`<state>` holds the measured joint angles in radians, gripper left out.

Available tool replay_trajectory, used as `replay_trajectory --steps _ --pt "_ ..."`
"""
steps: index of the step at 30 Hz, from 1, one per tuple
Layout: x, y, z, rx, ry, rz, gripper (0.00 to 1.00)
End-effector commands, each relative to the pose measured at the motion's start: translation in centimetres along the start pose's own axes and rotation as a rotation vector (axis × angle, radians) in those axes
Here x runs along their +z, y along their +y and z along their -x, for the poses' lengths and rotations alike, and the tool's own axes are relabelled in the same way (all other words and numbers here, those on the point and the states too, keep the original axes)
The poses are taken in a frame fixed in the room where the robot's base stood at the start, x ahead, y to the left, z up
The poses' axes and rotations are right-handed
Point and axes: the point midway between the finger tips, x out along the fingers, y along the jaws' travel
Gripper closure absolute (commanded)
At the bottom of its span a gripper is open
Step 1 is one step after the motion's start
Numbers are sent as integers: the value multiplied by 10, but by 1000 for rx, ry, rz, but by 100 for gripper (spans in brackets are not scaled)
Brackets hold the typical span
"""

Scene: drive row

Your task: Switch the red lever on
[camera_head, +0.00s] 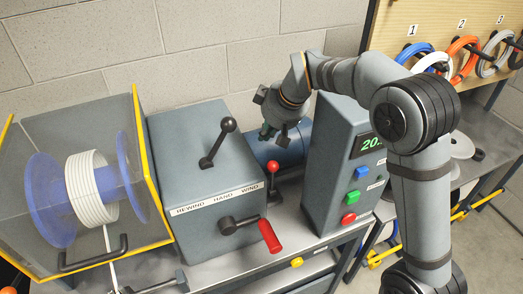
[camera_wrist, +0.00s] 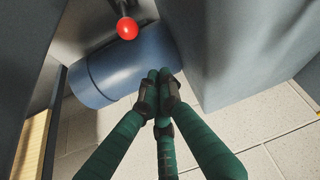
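The red lever (camera_head: 273,166) is a red ball on a short black stem, standing close to upright between the grey winder box and the grey control box. In the wrist view its red ball (camera_wrist: 127,28) is at the top, left of the fingertips, with the stem above it. My gripper (camera_head: 273,131) is behind and above the lever in the head view, apart from it. In the wrist view the green fingers of my gripper (camera_wrist: 162,80) have their dark tips together, with nothing held. A blue cylinder (camera_wrist: 112,75) lies beyond the tips.
The winder box (camera_head: 178,150) carries a black-knobbed lever (camera_head: 228,125) and a red-handled crank (camera_head: 269,236). The control box (camera_head: 327,185) has a display and several buttons, close to the right of the lever. A reel (camera_head: 88,188) sits at left. The gap around the lever is narrow.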

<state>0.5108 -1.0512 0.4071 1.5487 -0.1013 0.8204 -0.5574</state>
Motion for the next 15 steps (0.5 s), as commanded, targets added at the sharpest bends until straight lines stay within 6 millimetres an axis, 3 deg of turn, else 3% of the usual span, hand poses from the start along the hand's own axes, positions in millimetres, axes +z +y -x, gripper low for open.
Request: replay_trajectory --steps 8,15 --pt "-1 0 -3 0 3 1 100" --pt "-1 -1 -34 -2 -1 0 100"
